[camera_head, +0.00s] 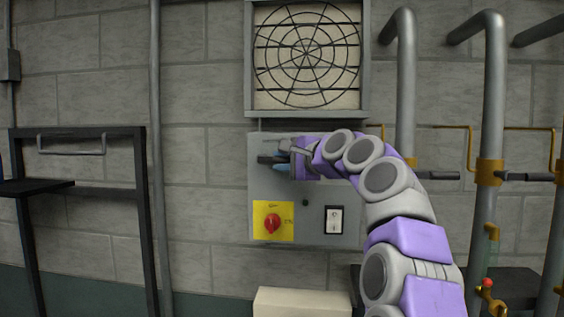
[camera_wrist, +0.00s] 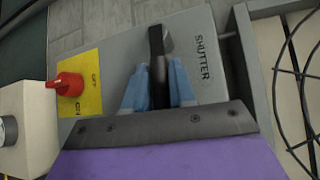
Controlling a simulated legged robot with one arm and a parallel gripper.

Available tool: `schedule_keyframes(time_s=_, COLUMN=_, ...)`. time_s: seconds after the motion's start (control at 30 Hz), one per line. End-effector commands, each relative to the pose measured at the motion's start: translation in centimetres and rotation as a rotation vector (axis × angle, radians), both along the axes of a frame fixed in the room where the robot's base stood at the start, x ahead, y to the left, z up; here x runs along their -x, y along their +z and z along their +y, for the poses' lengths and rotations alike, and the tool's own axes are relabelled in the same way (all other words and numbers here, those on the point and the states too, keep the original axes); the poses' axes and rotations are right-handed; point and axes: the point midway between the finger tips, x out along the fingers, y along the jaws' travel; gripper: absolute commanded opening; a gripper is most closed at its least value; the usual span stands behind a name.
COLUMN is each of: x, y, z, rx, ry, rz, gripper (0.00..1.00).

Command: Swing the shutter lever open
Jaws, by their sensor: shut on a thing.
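The shutter lever (camera_wrist: 157,43) is a dark handle on the grey panel (camera_head: 262,185), beside the printed word SHUTTER in the wrist view. In the head view the lever (camera_head: 265,160) sticks out to the left near the panel's top. My gripper (camera_wrist: 160,80) has blue fingertips shut on the lever, one on each side. In the head view my gripper (camera_head: 282,162) reaches the panel from the right, and my wrist hides part of the panel's top.
A red knob (camera_head: 272,223) on a yellow plate and a white switch (camera_head: 335,220) sit lower on the panel. A fan grille (camera_head: 307,55) is above it. Grey pipes (camera_head: 494,90) stand at the right. A dark metal frame (camera_head: 140,200) stands at the left.

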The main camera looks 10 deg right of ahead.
Motion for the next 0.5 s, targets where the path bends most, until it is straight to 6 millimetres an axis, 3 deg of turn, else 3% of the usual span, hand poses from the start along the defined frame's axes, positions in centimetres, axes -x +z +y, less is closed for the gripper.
schedule_keyframes(time_s=0.5, x=0.05, y=-0.12, z=-0.8, rx=-0.031, ry=-0.009, rz=-0.012, gripper=0.0)
